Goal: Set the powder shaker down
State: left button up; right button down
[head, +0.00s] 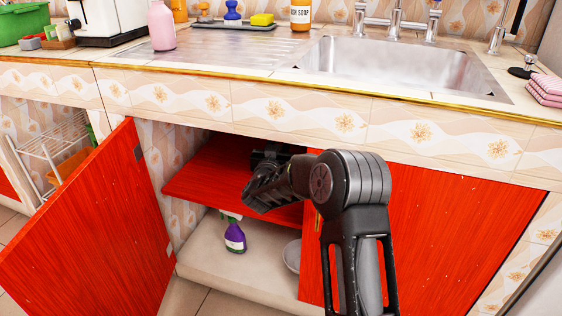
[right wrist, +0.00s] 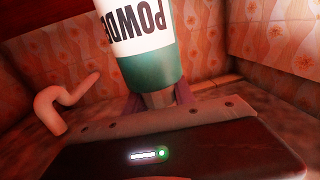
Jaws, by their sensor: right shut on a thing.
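The powder shaker (right wrist: 148,50) fills the upper middle of the right wrist view. It is white with dark "POWD" lettering and a green end nearest me. My right gripper (right wrist: 158,100) is shut on that green end. In the head view my right arm reaches into the open cupboard under the sink, above the red shelf (head: 208,175). The shaker cannot be made out there, and I cannot tell whether it touches the shelf. My left gripper is not in view.
A curved pipe (right wrist: 62,108) stands left of the shaker, near the tiled wall. The open red door (head: 95,225) is left of the cupboard. A purple spray bottle (head: 235,236) and a pale dish (head: 291,256) are below the shelf. The sink (head: 400,65) is above.

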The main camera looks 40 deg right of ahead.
jog(key=shift+f+b, duration=1.2)
jog(key=shift+f, duration=1.3)
jog(key=c, duration=1.1)
grip_release()
jog(key=shift+o, duration=0.2)
